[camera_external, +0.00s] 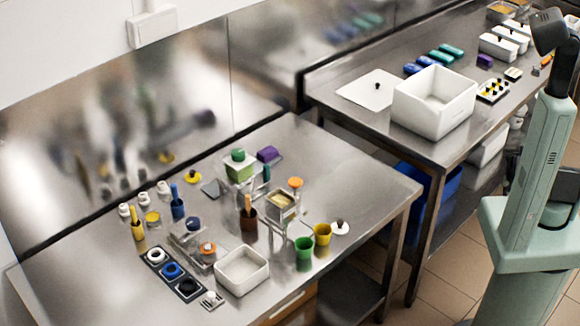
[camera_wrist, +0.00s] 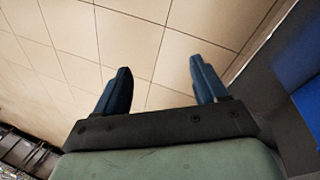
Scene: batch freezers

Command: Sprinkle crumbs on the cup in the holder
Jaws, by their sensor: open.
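On the near steel table, a green cup (camera_external: 304,248) and a yellow cup (camera_external: 322,235) stand side by side at the right. A thin metal frame shows beside the green cup; I cannot tell whether it holds either cup. A clear square container with tan contents (camera_external: 283,201), possibly crumbs, stands raised behind them. A dark brown pot (camera_external: 248,220) with a wooden-handled tool is to its left. My gripper (camera_wrist: 160,82) is open and empty in the wrist view, over floor tiles, far from these things. My gripper's fingers cannot be made out in the external view.
A white empty tray (camera_external: 242,280) and a dark rack with round openings (camera_external: 157,255) are at the table's front. A green-topped container (camera_external: 239,157) stands at the back. A large white bin (camera_external: 460,108) is on the second table. Bare steel lies at the near table's right.

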